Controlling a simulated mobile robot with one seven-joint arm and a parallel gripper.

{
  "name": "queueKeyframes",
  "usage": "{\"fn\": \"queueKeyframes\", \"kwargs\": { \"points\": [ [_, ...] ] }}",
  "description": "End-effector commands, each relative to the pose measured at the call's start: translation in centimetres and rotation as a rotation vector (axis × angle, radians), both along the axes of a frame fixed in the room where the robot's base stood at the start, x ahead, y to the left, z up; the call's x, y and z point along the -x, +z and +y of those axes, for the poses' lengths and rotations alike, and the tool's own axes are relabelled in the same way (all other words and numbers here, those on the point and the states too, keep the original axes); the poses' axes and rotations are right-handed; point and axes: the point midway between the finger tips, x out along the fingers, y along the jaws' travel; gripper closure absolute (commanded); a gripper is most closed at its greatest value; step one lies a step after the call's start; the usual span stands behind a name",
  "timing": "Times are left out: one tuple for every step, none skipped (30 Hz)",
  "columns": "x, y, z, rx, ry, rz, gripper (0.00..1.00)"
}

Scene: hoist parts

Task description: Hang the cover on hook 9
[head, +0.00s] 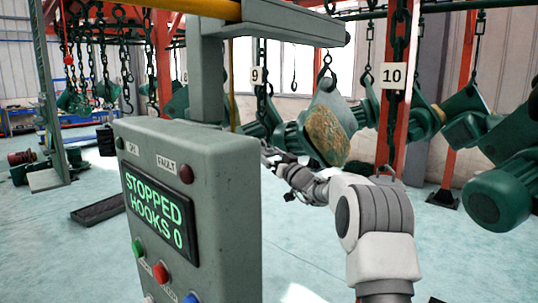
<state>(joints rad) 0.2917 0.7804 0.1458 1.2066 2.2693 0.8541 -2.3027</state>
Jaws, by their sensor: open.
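The number 9 tag (257,76) hangs on a dark chain (262,102) just right of the control box. The lower end of that chain, where its hook would be, is hard to make out. A green part with a rusty brown flat face (327,135) hangs from a hook right of it; I cannot tell whether this is the cover. My gripper (267,154) is open, low beside the green parts below tag 9, partly hidden by the control box. I see nothing clearly held between its fingers.
The grey control box (190,170) reads "STOPPED HOOKS 0" and fills the near left. Tag 10 (394,76) hangs by a red post. Large green motors (495,195) hang at right. A dark tray (98,209) lies on the left floor.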

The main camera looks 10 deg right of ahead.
Motion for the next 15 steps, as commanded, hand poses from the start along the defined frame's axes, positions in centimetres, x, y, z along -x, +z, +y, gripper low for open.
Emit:
{"fn": "queueKeyframes", "kwargs": {
  "points": [
    [0.0,-0.1,0.0,0.0,0.0,0.001,0.0],
    [0.1,-0.1,-0.1,0.0,-0.001,0.001,0.0],
    [0.2,-0.2,-0.1,0.0,0.0,0.001,0.0],
    [0.4,-0.2,-0.2,0.0,0.0,0.001,0.0],
    [0.6,-0.2,-0.3,0.001,0.0,0.0,0.0],
    [0.9,-0.4,-0.4,0.0,-0.001,0.001,0.0],
    [1.2,-0.5,-0.6,0.0,-0.001,0.001,0.0],
    [1.5,-0.6,-0.8,0.0,-0.001,0.001,0.0],
    [2.0,-0.7,-1.0,0.0,-0.002,0.0,0.0],
    [2.4,-0.9,-1.2,0.0,-0.003,0.001,0.0],
    [2.9,-1.0,-1.4,0.0,-0.003,0.001,0.0],
    [3.6,-1.2,-1.7,0.001,-0.002,0.0,0.0],
    [4.1,-1.3,-1.9,0.001,-0.002,0.001,0.0],
    [4.6,-1.4,-2.1,0.001,-0.002,0.0,0.0],
    [5.3,-1.6,-2.4,0.0,-0.002,-0.001,0.0]
  ]
}}
